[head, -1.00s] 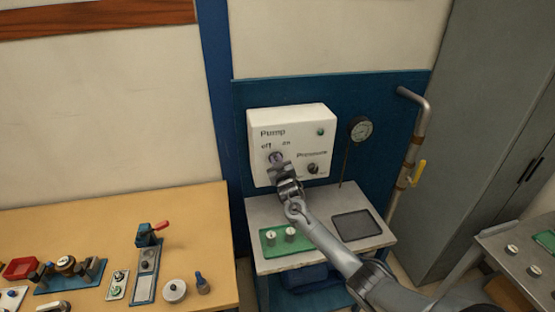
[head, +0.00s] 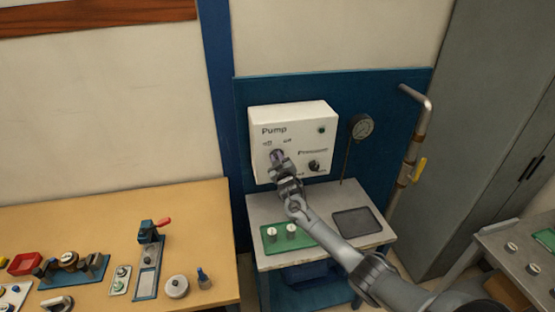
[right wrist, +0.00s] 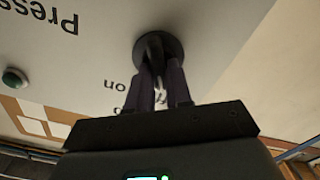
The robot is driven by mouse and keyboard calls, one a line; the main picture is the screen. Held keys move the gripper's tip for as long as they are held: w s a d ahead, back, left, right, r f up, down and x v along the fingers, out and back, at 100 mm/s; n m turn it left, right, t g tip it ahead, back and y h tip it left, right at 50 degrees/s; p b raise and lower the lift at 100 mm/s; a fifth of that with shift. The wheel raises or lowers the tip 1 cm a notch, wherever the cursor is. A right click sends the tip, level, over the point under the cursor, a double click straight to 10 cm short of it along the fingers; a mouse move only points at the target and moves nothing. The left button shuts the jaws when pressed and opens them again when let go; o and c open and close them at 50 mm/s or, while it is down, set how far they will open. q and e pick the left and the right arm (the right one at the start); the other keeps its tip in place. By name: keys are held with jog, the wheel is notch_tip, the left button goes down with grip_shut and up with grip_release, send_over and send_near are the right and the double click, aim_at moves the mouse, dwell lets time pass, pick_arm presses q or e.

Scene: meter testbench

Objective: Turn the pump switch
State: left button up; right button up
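The pump switch (head: 277,154) is a round dark knob on the white control box, under the word "Pump" and by the off and on labels. In the right wrist view the knob (right wrist: 158,45) shows upside down, with a raised bar across it. My right gripper (head: 279,163) is at this knob. In the right wrist view its two dark fingers (right wrist: 161,78) stand close together on either side of the bar and appear shut on it. The fingers hide part of the labels, and the bar's exact angle is hard to tell. My left gripper is out of view.
The box (head: 330,145) also carries a pressure knob (head: 314,166) and a green lamp (head: 321,130). A gauge (head: 361,127) stands to its right, then a pipe with a yellow valve (head: 419,169). Below is a bench with a green plate (head: 272,246). A wooden table (head: 110,215) holds several parts.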

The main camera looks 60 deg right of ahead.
jog(key=o, duration=0.3)
jog(key=shift+a, duration=0.1)
jog(key=v, duration=1)
jog(key=shift+s+a, duration=0.25)
jog(key=shift+s, duration=0.05)
